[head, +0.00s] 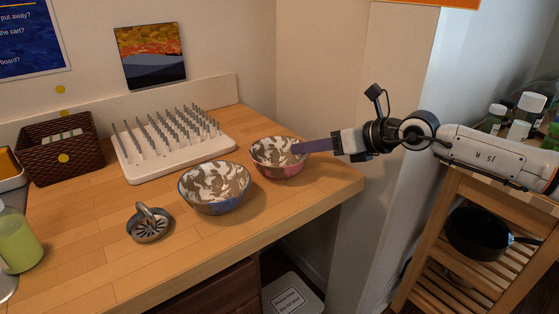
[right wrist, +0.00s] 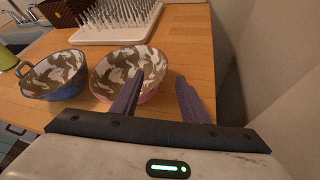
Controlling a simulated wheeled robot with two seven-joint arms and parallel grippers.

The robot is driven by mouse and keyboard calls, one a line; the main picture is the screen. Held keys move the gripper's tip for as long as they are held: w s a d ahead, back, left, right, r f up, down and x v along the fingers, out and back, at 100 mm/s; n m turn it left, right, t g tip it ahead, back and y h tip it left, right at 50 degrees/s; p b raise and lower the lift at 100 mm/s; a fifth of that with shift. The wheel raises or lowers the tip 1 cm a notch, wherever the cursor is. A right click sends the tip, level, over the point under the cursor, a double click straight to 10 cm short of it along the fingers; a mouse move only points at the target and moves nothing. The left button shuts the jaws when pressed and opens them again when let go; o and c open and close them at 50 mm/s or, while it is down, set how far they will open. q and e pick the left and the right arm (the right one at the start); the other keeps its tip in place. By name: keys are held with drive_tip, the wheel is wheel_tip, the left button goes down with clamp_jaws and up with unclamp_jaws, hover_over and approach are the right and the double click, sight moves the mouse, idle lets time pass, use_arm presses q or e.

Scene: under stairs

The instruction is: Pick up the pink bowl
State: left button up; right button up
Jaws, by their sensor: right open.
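The pink bowl (head: 278,169) stands upright on the wooden counter near its right end, with a mottled white and brown inside. It also shows in the right wrist view (right wrist: 152,97). My right gripper (head: 299,147) reaches in from the right, with its fingertips at the bowl's right rim. In the right wrist view, my right gripper (right wrist: 160,90) has its two purple fingers apart; one overlaps the bowl's near rim, the other is to the right over bare wood. Nothing is held. I cannot tell whether a finger touches the bowl. My left gripper is not in view.
A blue bowl (head: 214,203) stands just left of the pink one. A white drying rack (head: 182,163) with pegs lies behind. A metal juicer (head: 150,228), a woven basket (head: 35,165) and a green bottle (head: 18,245) are further left. A wall borders the counter at right.

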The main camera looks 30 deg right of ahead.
sight(289, 151)
drive_tip(key=p+x, duration=0.1)
drive_tip(key=x, duration=0.3)
drive_tip(key=shift+a, duration=0.25)
drive_tip(key=shift+w+a+f, duration=0.15)
drive_tip(key=shift+w+f, duration=0.15)
drive_tip(key=shift+w, duration=0.15)
clamp_jaws()
